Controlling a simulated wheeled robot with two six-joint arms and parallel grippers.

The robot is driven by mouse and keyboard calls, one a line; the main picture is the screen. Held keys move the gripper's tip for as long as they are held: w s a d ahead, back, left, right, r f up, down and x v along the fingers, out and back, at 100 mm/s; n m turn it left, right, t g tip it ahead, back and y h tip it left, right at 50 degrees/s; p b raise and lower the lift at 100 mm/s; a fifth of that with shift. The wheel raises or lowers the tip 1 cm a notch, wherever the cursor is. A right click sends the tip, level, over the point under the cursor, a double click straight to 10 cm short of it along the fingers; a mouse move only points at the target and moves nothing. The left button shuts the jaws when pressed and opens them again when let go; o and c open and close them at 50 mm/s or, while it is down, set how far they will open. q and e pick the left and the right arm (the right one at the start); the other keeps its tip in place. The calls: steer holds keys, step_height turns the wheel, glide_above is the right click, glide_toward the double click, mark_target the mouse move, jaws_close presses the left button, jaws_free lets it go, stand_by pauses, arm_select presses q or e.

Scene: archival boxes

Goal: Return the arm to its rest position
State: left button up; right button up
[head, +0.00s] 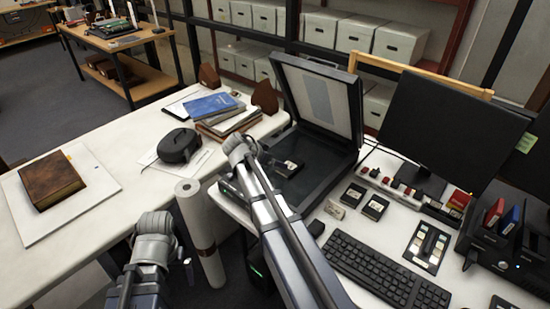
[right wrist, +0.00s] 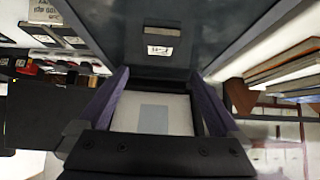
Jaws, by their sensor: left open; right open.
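My left arm stands at the lower left of the head view, with the end that carries my left gripper (head: 155,228) beside the white table; its jaws are hard to make out. My right arm reaches up the middle of the head view to the open flatbed scanner (head: 318,170). In the right wrist view my right gripper (right wrist: 158,78) is open and empty, its two fingers wide apart. Past them shows the pale underside of the scanner lid (head: 325,100). A small dark cartridge with a white label (head: 288,167) lies on the scanner bed; it also shows in the right wrist view (right wrist: 160,38).
A brown book (head: 52,180) lies on a white board on the left table. A black round case (head: 180,146), stacked books (head: 228,118) and a paper roll (head: 200,232) are near my arms. A keyboard (head: 388,272) and monitor (head: 450,125) stand at right. Archival boxes (head: 400,42) fill the back shelves.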

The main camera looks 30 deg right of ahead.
steer(key=shift+f, duration=0.1)
steer(key=b+x, duration=0.8)
steer(key=x, duration=0.4)
steer(key=shift+d+b, duration=0.1)
steer(key=shift+b, duration=0.25)
